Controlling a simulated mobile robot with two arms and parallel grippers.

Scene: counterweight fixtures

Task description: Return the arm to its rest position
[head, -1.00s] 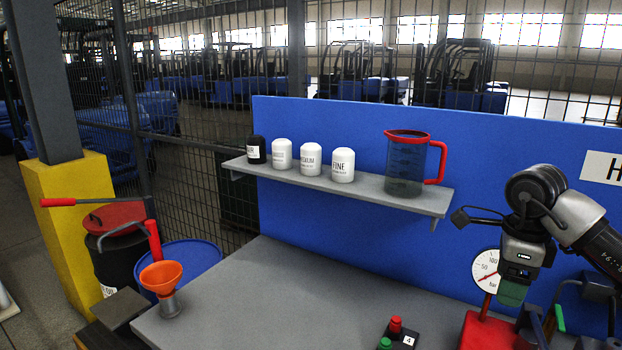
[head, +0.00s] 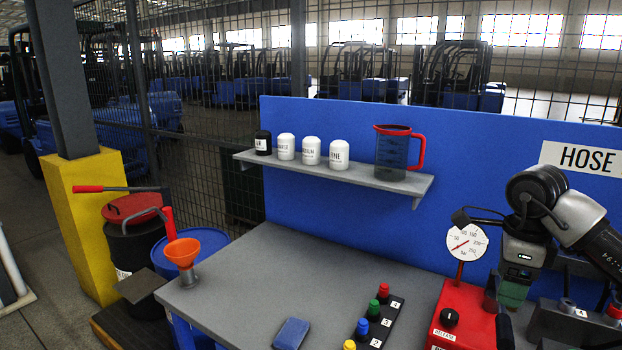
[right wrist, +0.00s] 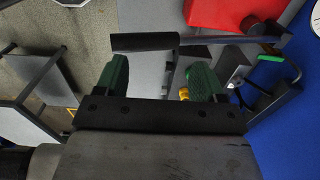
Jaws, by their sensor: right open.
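My right arm comes in from the right in the head view, with its gripper (head: 511,296) pointing down beside the red gauge unit (head: 462,318). In the right wrist view the gripper (right wrist: 158,80) shows two green fingers, spread apart. Nothing is held between them. A dark bar and grey fixture parts lie beyond the fingers, and I cannot tell how far away they are. The red unit also shows at the top of the right wrist view (right wrist: 225,12). My left gripper is not in view.
The grey bench (head: 245,280) is clear on its left-middle part. A shelf (head: 335,174) holds several canisters and a jug (head: 392,152).

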